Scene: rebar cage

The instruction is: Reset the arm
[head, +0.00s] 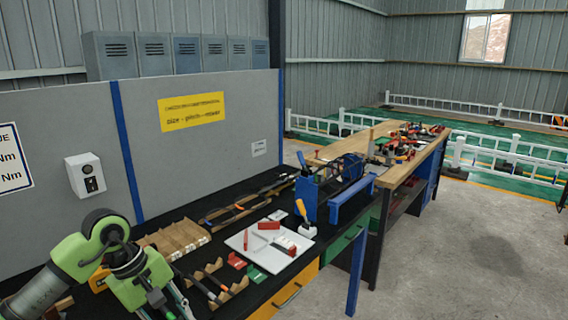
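My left arm, green and grey, comes in from the lower left in the head view. Its gripper (166,309) points down over the near end of the black workbench top (222,222). The fingertips are cut off by the bottom edge, so I cannot tell whether it is open or shut, or whether it holds anything. My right arm and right gripper are not in view.
Wooden racks (175,239), a white board (270,247) with red items, and a blue fixture (308,198) stand on the bench. A grey panel (200,140) rises behind. A cluttered wooden-top bench (398,173) lies beyond. Concrete floor (450,260) at right is clear.

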